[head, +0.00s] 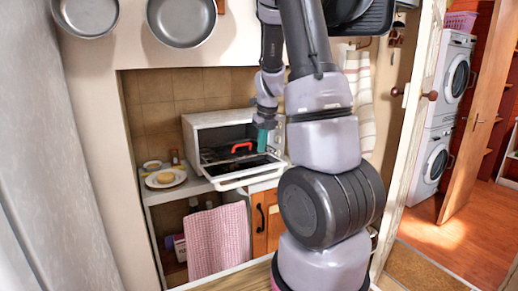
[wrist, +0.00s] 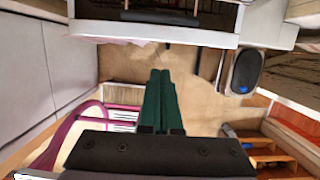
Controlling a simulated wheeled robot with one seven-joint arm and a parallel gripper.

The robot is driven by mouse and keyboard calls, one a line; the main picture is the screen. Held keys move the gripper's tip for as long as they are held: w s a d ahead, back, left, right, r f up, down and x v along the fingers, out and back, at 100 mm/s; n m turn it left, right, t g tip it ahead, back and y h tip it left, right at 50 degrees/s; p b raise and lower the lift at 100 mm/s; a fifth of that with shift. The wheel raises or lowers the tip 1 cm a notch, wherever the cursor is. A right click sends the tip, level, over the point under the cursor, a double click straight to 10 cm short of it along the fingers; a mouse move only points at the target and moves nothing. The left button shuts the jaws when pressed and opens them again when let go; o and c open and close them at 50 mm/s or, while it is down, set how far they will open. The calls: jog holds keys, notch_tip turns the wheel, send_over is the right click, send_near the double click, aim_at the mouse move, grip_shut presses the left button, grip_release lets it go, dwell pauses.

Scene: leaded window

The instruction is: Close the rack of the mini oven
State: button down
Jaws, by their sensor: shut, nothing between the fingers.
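The mini oven (head: 205,122) is a white box in the wall niche, with its door (head: 247,178) folded down open. The dark rack (head: 226,157) shows in the opening, and a red handle-like piece (head: 241,147) sits at it. How far the rack is out is hard to tell. My gripper (head: 262,149) has teal fingers and is at the right part of the oven's opening, above the open door. Whether it touches anything is unclear. In the wrist view the fingers (wrist: 161,75) are together and empty, and the door's pale edge (wrist: 150,33) runs beyond their tips.
A plate with a yellow food item (head: 165,178) stands on the counter left of the oven. A pink checked towel (head: 218,240) hangs below, beside a wooden cabinet door (head: 265,222). Pans (head: 182,20) hang on the wall above. My arm covers the area right of the oven.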

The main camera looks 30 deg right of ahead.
jog(key=w+f, duration=0.1)
jog(key=f, duration=0.1)
jog(key=w+f, duration=0.4)
jog(key=f, duration=0.1)
jog(key=shift+a, duration=0.1)
jog(key=shift+w+r, duration=0.1)
jog(key=shift+w, duration=0.35)
jog(key=shift+w, duration=0.1)
